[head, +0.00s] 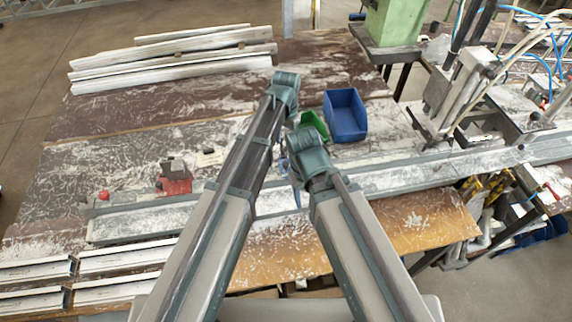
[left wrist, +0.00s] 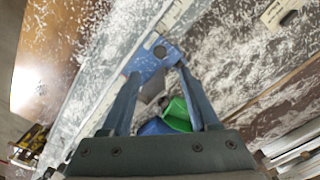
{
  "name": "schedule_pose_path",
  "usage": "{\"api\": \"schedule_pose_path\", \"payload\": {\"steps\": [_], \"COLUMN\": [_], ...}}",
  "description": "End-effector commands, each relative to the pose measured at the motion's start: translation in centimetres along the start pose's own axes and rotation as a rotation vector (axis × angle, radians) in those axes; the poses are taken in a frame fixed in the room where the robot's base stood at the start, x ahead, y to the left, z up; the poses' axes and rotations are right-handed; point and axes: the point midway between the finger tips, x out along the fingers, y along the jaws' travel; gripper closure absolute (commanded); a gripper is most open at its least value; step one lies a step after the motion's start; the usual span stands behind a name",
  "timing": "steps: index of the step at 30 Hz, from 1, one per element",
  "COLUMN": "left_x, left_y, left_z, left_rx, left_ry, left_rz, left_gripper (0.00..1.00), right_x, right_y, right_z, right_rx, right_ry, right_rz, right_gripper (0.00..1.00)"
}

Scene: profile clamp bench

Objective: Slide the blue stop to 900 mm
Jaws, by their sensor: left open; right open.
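The blue stop (left wrist: 145,62), a flat plate with a round hole, sits on the pale rail (left wrist: 100,80) in the left wrist view. My left gripper (left wrist: 157,70) is open, with its fingertips close to either side of the stop; I cannot tell whether they touch it. In the head view my left wrist (head: 286,84) is above the bench, and its fingers are hidden. My right gripper (head: 307,150) is lower, over the rail, with its jaws hardly visible. My arms hide most of the stop there. The scale is too small to read.
A red block (head: 175,178) and a red knob (head: 103,195) are at the left. A blue bin (head: 345,115) and a green bin (head: 313,125) stand behind the rail. Long profiles (head: 175,60) lie at the back left. A machine with hoses (head: 465,85) stands at the right.

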Motion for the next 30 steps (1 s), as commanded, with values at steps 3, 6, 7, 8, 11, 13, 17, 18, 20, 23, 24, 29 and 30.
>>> {"api": "schedule_pose_path", "payload": {"steps": [3,6,7,8,11,13,17,18,20,23,24,29,30], "left_x": [2.4,3.8,4.3,4.7,6.1,7.0,8.8,9.3,10.0,10.6,10.8,10.8,10.8], "left_y": [0.0,0.0,0.0,0.0,0.0,0.0,0.0,0.0,0.0,0.0,0.0,0.0,0.0], "left_z": [0.0,0.0,0.0,0.0,0.0,0.0,0.0,0.0,0.0,0.0,0.0,0.0,0.0], "left_rx": [0.000,0.000,0.000,0.000,0.000,0.000,0.000,0.000,0.000,0.000,0.000,0.000,0.000], "left_ry": [0.000,0.000,0.000,0.000,0.000,0.000,0.000,0.000,0.000,0.000,0.000,0.000,0.000], "left_rz": [0.000,0.000,0.000,0.000,0.000,0.000,0.000,0.000,0.000,0.000,0.000,0.000,0.000], "left_gripper": [0.38,0.38,0.38,0.38,0.38,0.38,0.38,0.38,0.38,0.38,0.38,0.38,0.38], "right_x": [2.4,3.8,4.2,4.7,6.0,7.0,8.8,9.3,9.9,10.6,10.7,10.7,10.7], "right_y": [-0.2,-0.3,-0.4,-0.4,-0.5,-0.6,-0.8,-0.8,-0.9,-0.9,-1.0,-1.0,-1.0], "right_z": [-0.1,-0.2,-0.3,-0.3,-0.4,-0.4,-0.5,-0.6,-0.6,-0.6,-0.6,-0.6,-0.6], "right_rx": [-0.002,-0.004,-0.005,-0.006,-0.010,-0.012,-0.015,-0.015,-0.015,-0.014,-0.014,-0.014,-0.014], "right_ry": [0.000,0.000,0.000,0.000,0.000,0.000,0.000,0.000,0.000,0.000,0.000,0.000,0.000], "right_rz": [0.001,0.001,0.001,0.001,0.002,0.002,0.003,0.003,0.003,0.003,0.003,0.003,0.003], "right_gripper": [0.43,0.43,0.43,0.43,0.43,0.43,0.43,0.43,0.43,0.43,0.43,0.43,0.43]}}
